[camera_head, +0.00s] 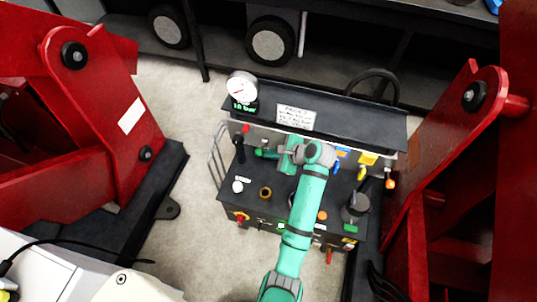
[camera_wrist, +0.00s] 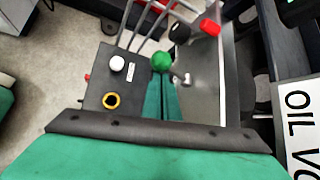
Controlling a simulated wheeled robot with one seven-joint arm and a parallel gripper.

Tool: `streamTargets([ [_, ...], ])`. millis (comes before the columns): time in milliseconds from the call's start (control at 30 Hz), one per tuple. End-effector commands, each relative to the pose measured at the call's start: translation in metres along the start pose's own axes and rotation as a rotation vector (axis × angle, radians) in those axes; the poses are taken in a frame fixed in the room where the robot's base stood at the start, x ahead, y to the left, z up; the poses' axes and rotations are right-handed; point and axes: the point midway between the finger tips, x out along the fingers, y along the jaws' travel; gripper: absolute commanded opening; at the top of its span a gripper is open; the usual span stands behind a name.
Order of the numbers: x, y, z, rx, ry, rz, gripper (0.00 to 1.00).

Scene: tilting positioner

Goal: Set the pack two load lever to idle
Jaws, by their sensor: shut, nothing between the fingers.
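The pack (camera_head: 232,208) is a dark hydraulic unit with a sign (camera_head: 296,118) that seems to read PACK 2. A black-knobbed lever (camera_head: 239,146) stands at its back left; a dark round knob (camera_wrist: 179,33) shows in the wrist view. A green ball knob (camera_wrist: 162,62) is right at my fingertips; whether they touch it is unclear. I cannot read which control is the load lever or its idle mark. My gripper (camera_wrist: 161,80) is shut and empty, reaching left over the pack, and shows small in the head view (camera_head: 268,154).
A white knob (camera_head: 238,186) and a yellow ring (camera_head: 265,192) sit on the pack top. A red knob (camera_head: 246,128), a gauge (camera_head: 242,87) and a grey rail (camera_head: 216,158) are nearby. Red positioner frames (camera_head: 100,120) stand on both sides. Floor is clear at left.

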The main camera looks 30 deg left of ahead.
Motion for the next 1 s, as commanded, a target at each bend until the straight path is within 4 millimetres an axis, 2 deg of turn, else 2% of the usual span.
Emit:
streamTargets([
  [200, -0.038, -0.019, -0.002, -0.003, -0.001, -0.011, 0.0],
  [433, -0.068, -0.031, -0.007, 0.0, 0.002, -0.009, 0.0],
  [600, -0.077, -0.035, -0.007, -0.001, 0.001, -0.005, 0.0],
  [1000, -0.076, -0.035, -0.005, -0.003, 0.0, -0.002, 0.0],
])
